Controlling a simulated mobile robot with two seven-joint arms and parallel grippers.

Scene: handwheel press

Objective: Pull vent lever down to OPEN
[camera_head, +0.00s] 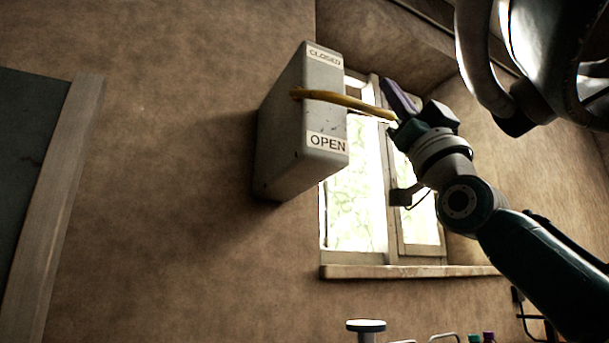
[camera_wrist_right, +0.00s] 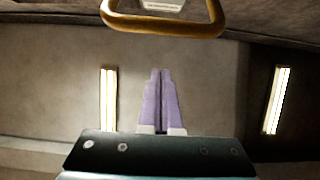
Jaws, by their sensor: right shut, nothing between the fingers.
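The vent lever (camera_head: 345,102) is a yellow bar standing out to the right from a grey box (camera_head: 285,135) on the wall. It sits between the CLOSED label (camera_head: 325,56) at the top and the OPEN label (camera_head: 327,143) lower down, nearer CLOSED. My right gripper (camera_head: 388,86) has purple fingers, shut and empty, near the lever's free end. In the right wrist view the lever's looped handle (camera_wrist_right: 165,30) lies beyond the shut fingertips (camera_wrist_right: 160,72), outside them. Whether any part of the gripper touches the lever I cannot tell. My left gripper is not in view.
A bright window (camera_head: 355,190) with a sill (camera_head: 400,271) is behind the lever and my right arm. A large dark and silvery curved object (camera_head: 530,60) fills the top right. A round-topped post (camera_head: 366,326) stands at the bottom.

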